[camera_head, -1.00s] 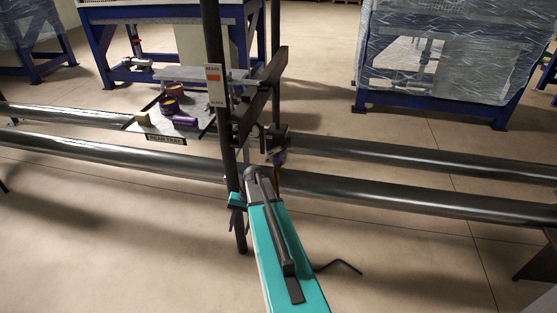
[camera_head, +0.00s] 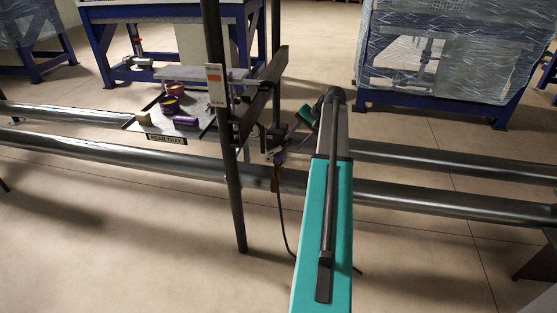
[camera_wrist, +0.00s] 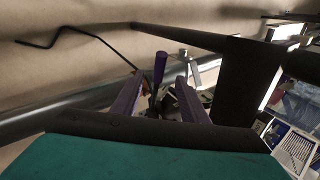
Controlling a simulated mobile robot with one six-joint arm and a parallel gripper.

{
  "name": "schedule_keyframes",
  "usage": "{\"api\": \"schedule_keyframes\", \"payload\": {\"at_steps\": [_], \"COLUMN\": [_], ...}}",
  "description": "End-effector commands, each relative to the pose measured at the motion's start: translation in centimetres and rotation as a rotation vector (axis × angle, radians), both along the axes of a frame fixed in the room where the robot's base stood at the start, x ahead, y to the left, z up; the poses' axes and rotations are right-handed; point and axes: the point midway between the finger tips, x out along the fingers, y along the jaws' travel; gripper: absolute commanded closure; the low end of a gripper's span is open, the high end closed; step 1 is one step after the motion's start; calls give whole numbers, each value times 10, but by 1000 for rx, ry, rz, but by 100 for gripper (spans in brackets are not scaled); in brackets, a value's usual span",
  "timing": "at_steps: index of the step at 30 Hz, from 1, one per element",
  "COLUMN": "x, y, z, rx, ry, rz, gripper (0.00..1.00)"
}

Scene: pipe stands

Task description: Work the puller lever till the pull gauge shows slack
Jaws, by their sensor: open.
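The puller (camera_head: 273,140) is a dark unit on the stand's cross arm, partly hidden by my gripper. Its lever (camera_wrist: 160,66) has a purple handle; in the wrist view it stands upright, between and beyond my fingertips. I cannot tell whether they touch it. My gripper (camera_wrist: 158,88) is open, with purple fingers either side of that line; it also shows beside the puller in the head view (camera_head: 290,136). The pull gauge (camera_head: 215,86) is a white plate on the upright post, with an orange mark in its upper half and small lettering below, too small to read surely.
A rear tray (camera_head: 145,126) holds purple and yellow pieces left of the post. A thin black line (camera_head: 284,225) hangs below the puller to the floor.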

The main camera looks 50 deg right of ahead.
Motion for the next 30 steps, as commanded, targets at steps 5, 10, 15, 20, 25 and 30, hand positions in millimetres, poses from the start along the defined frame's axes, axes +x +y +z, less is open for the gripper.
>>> {"api": "schedule_keyframes", "payload": {"at_steps": [5,10,15,20,25,30], "x": [0,0,4,11,23,34], "y": [0,0,1,4,8,12], "z": [0,-1,-7,-20,-39,-59], "rx": [0,0,1,1,1,1], "ry": [0,0,0,2,2,2], "rz": [0,0,1,1,1,1], "gripper": [60,60,60,60,60,60]}}
